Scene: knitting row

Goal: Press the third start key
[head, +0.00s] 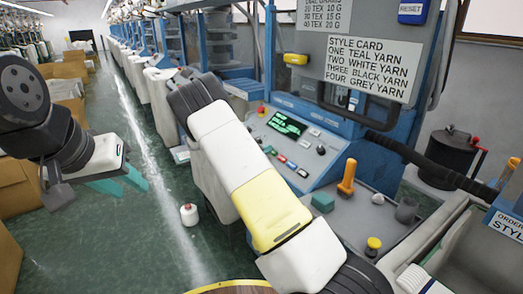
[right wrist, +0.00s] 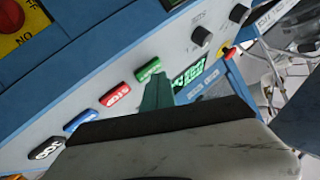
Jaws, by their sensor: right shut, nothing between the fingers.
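The control panel (head: 310,165) of the nearest blue machine carries a row of coloured keys. In the right wrist view these are a green key (right wrist: 148,69), a red key (right wrist: 116,95), a blue key (right wrist: 80,120) and a black key (right wrist: 47,149). My right gripper (right wrist: 157,82) is shut and empty, its teal fingertips right at the green key's lower edge; I cannot tell whether they touch. In the head view my right arm hides it. My left gripper (head: 133,190) is open and empty over the aisle floor, away from the machine.
A lit green display (head: 286,123) sits on the panel. An orange-handled tool (head: 347,178) and a yellow-topped item (head: 373,246) stand on the ledge. A white cone (head: 189,214) is on the floor. More machines line the aisle; cardboard boxes (head: 68,90) stand left.

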